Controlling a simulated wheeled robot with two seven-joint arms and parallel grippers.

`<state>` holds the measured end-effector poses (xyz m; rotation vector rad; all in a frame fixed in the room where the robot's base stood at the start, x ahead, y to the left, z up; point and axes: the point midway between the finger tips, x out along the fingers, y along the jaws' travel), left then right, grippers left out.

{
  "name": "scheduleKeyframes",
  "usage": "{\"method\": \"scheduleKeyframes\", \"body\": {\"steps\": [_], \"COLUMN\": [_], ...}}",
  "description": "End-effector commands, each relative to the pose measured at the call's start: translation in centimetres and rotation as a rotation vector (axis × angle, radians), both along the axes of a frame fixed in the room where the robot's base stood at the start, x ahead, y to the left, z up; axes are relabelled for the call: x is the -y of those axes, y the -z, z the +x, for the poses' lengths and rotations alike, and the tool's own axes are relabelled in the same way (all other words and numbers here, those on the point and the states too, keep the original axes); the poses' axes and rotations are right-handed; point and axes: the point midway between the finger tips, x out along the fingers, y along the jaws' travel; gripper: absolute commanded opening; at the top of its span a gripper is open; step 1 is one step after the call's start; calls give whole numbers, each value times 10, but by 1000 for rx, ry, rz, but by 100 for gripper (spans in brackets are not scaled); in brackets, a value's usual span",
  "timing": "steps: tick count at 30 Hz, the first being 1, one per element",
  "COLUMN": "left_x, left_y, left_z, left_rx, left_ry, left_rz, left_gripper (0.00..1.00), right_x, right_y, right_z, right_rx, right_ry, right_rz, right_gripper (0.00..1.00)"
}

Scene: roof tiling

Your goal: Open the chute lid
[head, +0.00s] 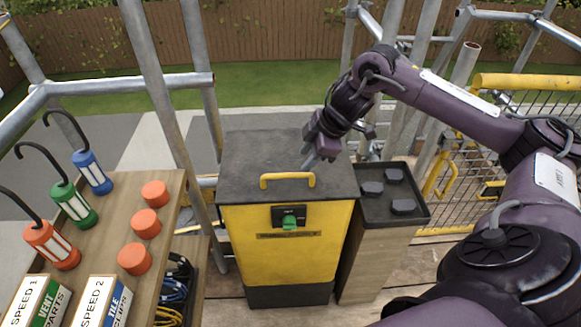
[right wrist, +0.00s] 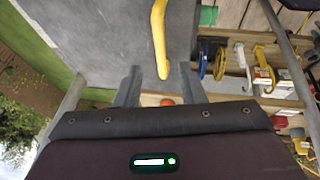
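The chute is a yellow box (head: 285,250) with a dark grey lid (head: 250,150), which lies flat and closed on top. A yellow handle (head: 287,177) is fixed near the lid's front edge. My right gripper (head: 308,163) is just above the lid, behind and right of the handle. In the right wrist view my right gripper (right wrist: 155,82) has its two fingers apart with nothing gripped. The yellow handle (right wrist: 158,38) runs ahead of them, its near end appearing between the fingertips; contact cannot be told. My left gripper is not in view.
A green knob (head: 290,222) on a black plate is on the box front. A side stand with a black tray (head: 415,207) holds several dark pieces, close on the right. A wooden board (head: 105,230) with orange caps and lamps is on the left. Scaffold poles (head: 165,100) rise behind.

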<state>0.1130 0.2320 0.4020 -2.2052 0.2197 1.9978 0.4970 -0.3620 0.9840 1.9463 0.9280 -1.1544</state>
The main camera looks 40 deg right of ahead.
Motion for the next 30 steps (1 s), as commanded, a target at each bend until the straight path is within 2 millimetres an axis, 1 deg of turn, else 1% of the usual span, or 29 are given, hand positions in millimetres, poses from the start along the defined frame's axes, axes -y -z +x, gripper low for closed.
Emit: {"method": "scheduleKeyframes", "body": {"steps": [6,12,16,23,26,30], "left_x": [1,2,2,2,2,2], "left_y": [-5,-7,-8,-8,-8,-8], "left_z": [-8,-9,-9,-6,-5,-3], "left_rx": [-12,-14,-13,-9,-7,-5], "left_ry": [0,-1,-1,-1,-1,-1], "left_rz": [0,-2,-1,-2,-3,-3], "left_gripper": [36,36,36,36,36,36], "right_x": [-10,-16,-17,-17,-17,-17], "right_y": [33,56,62,63,63,63], "right_z": [12,21,24,24,24,24], "right_rx": [-2,-1,1,2,2,2], "right_ry": [-2,-2,-3,-2,-3,-3], "right_rz": [3,1,0,-1,-1,-1], "right_gripper": [36,36,36,36,26,7]}}
